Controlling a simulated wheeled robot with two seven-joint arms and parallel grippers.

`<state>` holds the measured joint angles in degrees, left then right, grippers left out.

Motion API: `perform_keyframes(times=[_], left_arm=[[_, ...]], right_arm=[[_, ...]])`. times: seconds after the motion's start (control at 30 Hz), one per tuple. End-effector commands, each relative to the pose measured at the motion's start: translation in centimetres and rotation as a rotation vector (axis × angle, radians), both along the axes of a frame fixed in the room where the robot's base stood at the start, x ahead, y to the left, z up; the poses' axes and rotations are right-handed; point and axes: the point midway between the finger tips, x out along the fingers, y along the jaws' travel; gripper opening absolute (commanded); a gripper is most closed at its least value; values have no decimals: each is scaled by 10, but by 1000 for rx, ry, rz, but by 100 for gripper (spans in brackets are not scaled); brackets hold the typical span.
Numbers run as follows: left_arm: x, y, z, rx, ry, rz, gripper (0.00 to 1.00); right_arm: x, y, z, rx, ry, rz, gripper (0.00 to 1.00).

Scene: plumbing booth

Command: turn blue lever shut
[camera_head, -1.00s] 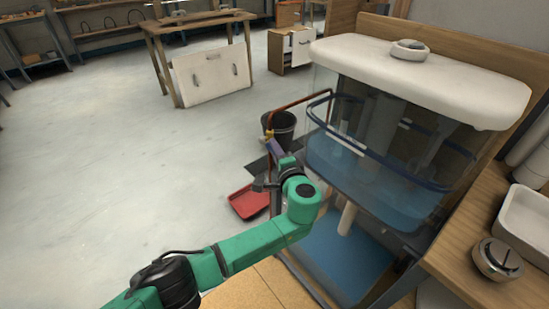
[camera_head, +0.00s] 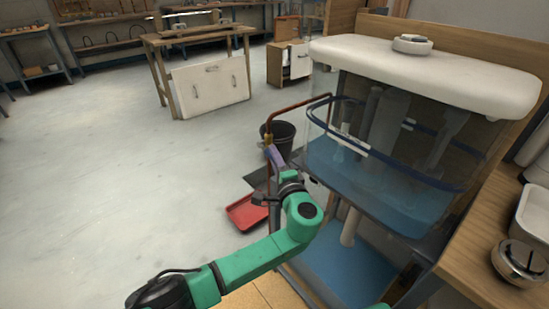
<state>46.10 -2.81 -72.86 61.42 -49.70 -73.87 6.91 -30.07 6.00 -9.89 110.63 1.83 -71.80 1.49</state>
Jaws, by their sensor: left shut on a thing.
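The blue lever (camera_head: 274,155) looks blue-violet and slants down to the right from a brass valve (camera_head: 267,138) on a copper pipe (camera_head: 300,105). My left arm reaches in from the bottom. My left gripper (camera_head: 281,167) is shut on the lower end of the lever, and its wrist partly hides the hold. My right gripper is not in view.
A clear tank (camera_head: 385,175) with a white lid (camera_head: 425,65) and blue water stands just right of my arm. A black bucket (camera_head: 281,135) stands behind the lever. A red tray (camera_head: 246,212) lies on the floor. The floor to the left is clear.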

Motion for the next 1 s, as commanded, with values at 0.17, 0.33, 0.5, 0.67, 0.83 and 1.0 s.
perform_keyframes(times=[0.17,0.33,0.5,0.67,0.83,1.0], left_arm=[[0,0,-2,4,2,1,60],[0,0,-1,2,1,1,60],[-6,-2,0,1,1,-2,60],[-34,-8,-1,-1,4,-2,60],[-75,-18,-2,-1,5,-2,60],[-116,-28,-2,-1,5,-1,60]], right_arm=[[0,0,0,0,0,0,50],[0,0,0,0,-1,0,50],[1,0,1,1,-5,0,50],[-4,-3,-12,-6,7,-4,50],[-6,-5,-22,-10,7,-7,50],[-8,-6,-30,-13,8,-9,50]])
